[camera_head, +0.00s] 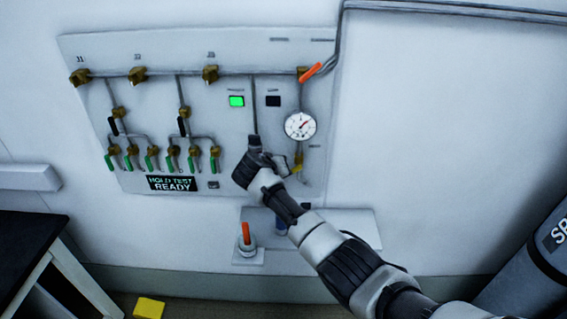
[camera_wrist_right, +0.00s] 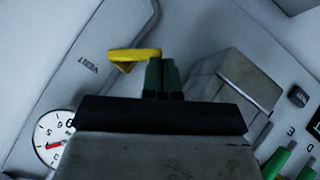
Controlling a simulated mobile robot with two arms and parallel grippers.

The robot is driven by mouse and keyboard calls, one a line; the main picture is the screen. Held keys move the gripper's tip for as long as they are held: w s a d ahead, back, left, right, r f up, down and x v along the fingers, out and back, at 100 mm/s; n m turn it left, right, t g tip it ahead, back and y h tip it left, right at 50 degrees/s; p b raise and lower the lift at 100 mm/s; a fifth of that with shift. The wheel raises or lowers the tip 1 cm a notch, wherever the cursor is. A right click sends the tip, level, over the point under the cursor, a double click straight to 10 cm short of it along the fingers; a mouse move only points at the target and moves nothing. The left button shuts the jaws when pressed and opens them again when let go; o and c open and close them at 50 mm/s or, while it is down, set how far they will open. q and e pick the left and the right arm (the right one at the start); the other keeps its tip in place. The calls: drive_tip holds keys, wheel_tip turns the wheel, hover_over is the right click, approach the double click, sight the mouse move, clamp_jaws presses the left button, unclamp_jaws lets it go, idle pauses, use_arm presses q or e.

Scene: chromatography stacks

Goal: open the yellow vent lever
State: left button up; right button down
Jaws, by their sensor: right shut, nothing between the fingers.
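The yellow vent lever (camera_head: 298,169) sits on the wall panel below the round gauge, under a brass valve body (camera_head: 299,157). In the right wrist view the yellow lever (camera_wrist_right: 135,55) lies beside the VENT label, its rounded end to the left. My right gripper (camera_head: 284,168) reaches in from the lower right, just left of the lever. In the wrist view its dark green fingertips (camera_wrist_right: 160,74) are together and empty, close against the lever's right end; I cannot tell whether they touch. My left gripper is not in view.
A pressure gauge (camera_head: 300,126) is above the lever. A grey box (camera_wrist_right: 235,80) projects beside the fingers. Green-handled valves (camera_head: 151,160) are on the left, an orange lever (camera_head: 311,72) above. A shelf (camera_head: 345,226) is below; bare wall is right.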

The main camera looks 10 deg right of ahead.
drive_tip(key=b+v, duration=0.2)
drive_tip(key=v, duration=0.8)
drive_tip(key=shift+s+a+r, duration=0.2)
drive_tip(key=shift+a+r, duration=0.05)
